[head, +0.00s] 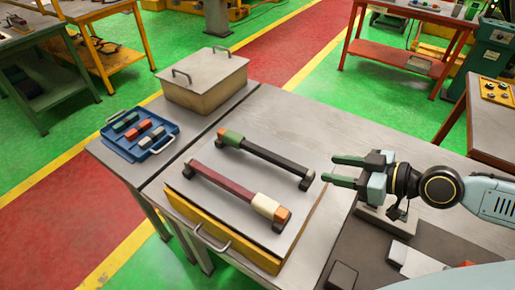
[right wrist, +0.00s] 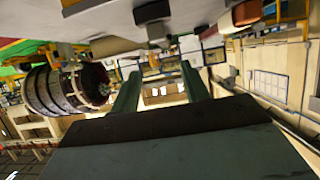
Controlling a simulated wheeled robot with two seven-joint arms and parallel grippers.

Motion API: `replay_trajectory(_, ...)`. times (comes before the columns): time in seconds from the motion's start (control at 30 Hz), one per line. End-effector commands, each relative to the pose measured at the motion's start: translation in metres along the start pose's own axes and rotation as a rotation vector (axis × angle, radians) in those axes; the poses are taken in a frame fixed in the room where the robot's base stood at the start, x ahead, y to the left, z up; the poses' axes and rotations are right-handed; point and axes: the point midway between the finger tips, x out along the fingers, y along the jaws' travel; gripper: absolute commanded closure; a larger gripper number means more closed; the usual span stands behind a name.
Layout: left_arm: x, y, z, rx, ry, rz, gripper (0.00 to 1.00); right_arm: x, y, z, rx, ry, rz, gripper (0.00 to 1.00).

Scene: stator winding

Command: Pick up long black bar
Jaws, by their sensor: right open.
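The long black bar (head: 268,153) lies on the grey top of a yellow-sided box, with a green block at its left end and a dark foot at its right end. My right gripper (head: 334,170) is in from the right in the head view, its two green fingers pointing left, just beyond the bar's right end. It is open and empty, apart from the bar. The right wrist view shows the two fingers (right wrist: 160,85) spread with nothing between them. My left gripper is not in view.
A dark red bar (head: 225,187) with cream and orange end blocks lies in front of the black bar. The yellow-sided box (head: 240,250) has a front handle. A blue tray (head: 162,146) of small blocks and a lidded box (head: 205,95) stand at the left.

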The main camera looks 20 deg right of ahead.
Motion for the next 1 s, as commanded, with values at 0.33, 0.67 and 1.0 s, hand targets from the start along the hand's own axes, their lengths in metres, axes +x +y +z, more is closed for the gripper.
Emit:
replay_trajectory(0.33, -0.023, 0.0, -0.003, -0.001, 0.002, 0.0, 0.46, 0.019, -0.003, -0.006, -0.005, 0.005, -0.011, 0.55)
replay_trajectory(0.67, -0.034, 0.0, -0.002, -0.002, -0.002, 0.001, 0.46, 0.054, -0.005, -0.005, -0.004, 0.006, -0.014, 0.55)
replay_trajectory(1.0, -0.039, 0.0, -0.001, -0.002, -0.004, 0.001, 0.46, 0.079, -0.005, -0.004, -0.004, 0.002, -0.016, 0.55)
